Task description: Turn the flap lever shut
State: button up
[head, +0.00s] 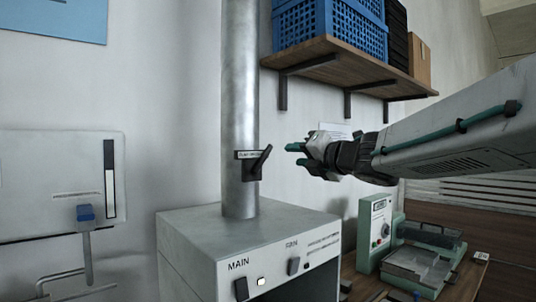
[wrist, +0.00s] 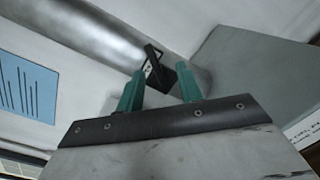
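The flap lever (head: 262,158) is a small dark handle on a black mount on the side of the vertical metal pipe (head: 240,100). It is tilted, its upper end leaning to the right. A small label plate sits beside it. In the wrist view the lever (wrist: 153,58) shows just beyond and between the fingertips. My gripper (head: 296,154), with green fingers, is to the right of the lever and apart from it. In the wrist view my gripper (wrist: 158,84) is open, with nothing between its fingers.
The pipe rises from a grey cabinet (head: 190,225) with switches marked MAIN and FAN. A wooden shelf (head: 335,68) with blue crates (head: 330,28) hangs above my arm. A green-grey device (head: 375,232) stands on the bench at lower right. A wall panel (head: 60,185) is at left.

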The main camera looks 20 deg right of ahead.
aim_at(268, 152)
jog(key=w+a+n, duration=0.1)
jog(key=w, duration=0.1)
jog(key=w+a+y, duration=0.1)
jog(key=w+a, duration=0.1)
jog(key=w, duration=0.1)
jog(key=w+a+n, duration=0.1)
jog(key=w, duration=0.1)
jog(key=shift+w+a+r+n+g+y, duration=0.2)
jog(key=shift+n+g+y, duration=0.1)
jog(key=shift+y, duration=0.1)
jog(key=shift+d, duration=0.1)
grip_shut()
